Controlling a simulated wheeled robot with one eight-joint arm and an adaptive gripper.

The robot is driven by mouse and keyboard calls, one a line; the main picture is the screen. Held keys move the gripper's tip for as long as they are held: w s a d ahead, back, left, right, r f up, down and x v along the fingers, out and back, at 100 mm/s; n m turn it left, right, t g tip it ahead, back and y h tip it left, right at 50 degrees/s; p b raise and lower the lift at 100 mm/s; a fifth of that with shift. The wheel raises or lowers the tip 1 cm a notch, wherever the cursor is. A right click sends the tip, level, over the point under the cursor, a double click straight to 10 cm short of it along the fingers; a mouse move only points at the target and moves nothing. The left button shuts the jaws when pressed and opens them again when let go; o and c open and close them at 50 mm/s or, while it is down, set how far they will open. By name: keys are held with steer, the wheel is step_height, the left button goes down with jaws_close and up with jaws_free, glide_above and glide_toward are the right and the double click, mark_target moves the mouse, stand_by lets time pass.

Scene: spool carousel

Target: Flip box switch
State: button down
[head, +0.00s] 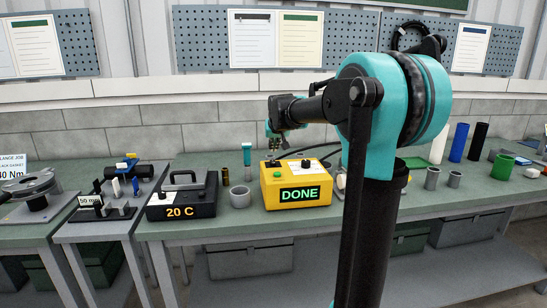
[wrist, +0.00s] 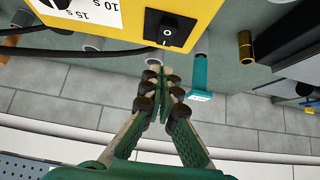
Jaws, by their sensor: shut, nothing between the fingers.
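The yellow box (head: 297,186) stands on the green bench with a "DONE" display on its front. In the wrist view the yellow box (wrist: 120,16) fills the upper left, with a white dial plate marked 10 s and 15 s. Its black rocker switch (wrist: 170,30) sits on a dark plate near the box's edge. My gripper (head: 272,140) is above the back left part of the box in the head view. In the wrist view my gripper (wrist: 162,66) is shut and empty, its tips just below the switch. Whether they touch the box cannot be told.
A teal-topped tool (head: 247,158), a brass cylinder (head: 225,176) and a grey cup (head: 240,196) stand left of the box. A black "20 C" case (head: 182,196) is farther left. Black cables (wrist: 60,52) run behind the box. My arm hides some bench right of it.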

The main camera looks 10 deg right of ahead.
steer(key=v, duration=0.9)
steer(key=shift+s, duration=0.4)
steer(key=shift+f, duration=0.15)
steer(key=shift+w+a+t, duration=0.35)
steer(key=shift+w+t, duration=0.05)
steer(key=shift+w, duration=0.3)
glide_above(271, 161)
steer(key=f, duration=0.6)
steer(key=shift+s+f, duration=0.2)
steer(key=shift+s, duration=0.1)
step_height(271, 161, down, 3)
steer(key=shift+w+f, duration=0.15)
steer(key=shift+f, duration=0.55)
